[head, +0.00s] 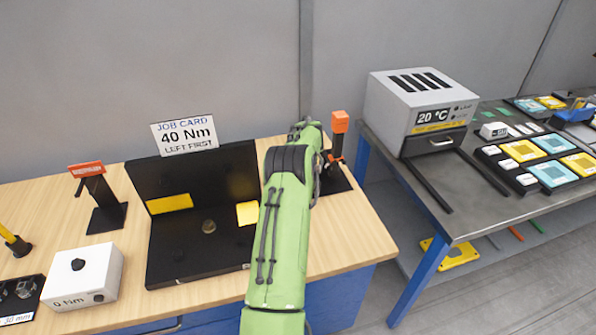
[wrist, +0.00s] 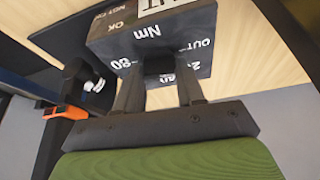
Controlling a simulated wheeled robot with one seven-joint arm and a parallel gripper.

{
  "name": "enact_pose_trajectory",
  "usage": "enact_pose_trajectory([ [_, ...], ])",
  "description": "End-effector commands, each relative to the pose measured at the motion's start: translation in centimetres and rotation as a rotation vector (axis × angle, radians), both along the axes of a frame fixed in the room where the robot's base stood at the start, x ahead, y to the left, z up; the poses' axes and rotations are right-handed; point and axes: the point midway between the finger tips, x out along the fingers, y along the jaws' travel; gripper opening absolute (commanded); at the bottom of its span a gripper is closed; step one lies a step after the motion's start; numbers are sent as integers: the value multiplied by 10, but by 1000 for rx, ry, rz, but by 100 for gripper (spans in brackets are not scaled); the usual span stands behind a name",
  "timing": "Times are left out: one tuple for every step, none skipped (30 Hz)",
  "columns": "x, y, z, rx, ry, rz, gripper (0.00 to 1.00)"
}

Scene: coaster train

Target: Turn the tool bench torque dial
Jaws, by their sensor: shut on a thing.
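The torque dial (wrist: 158,68) is a dark knob on the face of a dark block (wrist: 112,47) in the wrist view. White markings on the block include "Nm", "OK", "OUT" and "80", seen upside down. My gripper (wrist: 160,85) is shut on the knob, one finger on each side. In the head view my green arm reaches over the right part of the wooden bench, and it hides the block and my fingertips. A job card (head: 183,136) reads "40 Nm LEFT FIRST".
A black fixture (head: 165,240) with yellow pads stands mid-bench. Left are a white box (head: 85,277) marked "0 Nm" and an orange-headed tool on a stand (head: 105,215). Another orange-topped tool (head: 340,122) stands beside my arm. A grey table (head: 455,220) with an oven is right.

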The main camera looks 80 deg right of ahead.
Motion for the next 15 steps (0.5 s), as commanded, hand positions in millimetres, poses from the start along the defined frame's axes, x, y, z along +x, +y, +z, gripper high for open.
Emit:
enact_pose_trajectory([
  [-2, -1, 1, 0, 0, 31, 8],
  [-1, -1, 1, 0, -1, 55, 8],
  [-1, -1, 1, 0, -1, 82, 8],
  [-1, -1, 1, -1, -1, 102, 8],
  [-2, -1, 1, 0, -1, 121, 8],
  [-2, -1, 1, 1, 0, 144, 8],
  [-2, -1, 1, 1, 0, 160, 8],
  [-2, -1, 2, 0, 0, 177, 8],
  [-2, -1, 2, 0, -1, 194, 8],
  [-2, -1, 1, 0, -1, 207, 8],
  [-2, -1, 1, 0, -1, 219, 8],
  [-2, -1, 1, 1, 0, 232, 8],
  [-2, -1, 1, 1, 0, 242, 8],
  [-2, -1, 1, 1, 0, 250, 8],
  [-2, -1, 1, 1, 0, 259, 8],
])
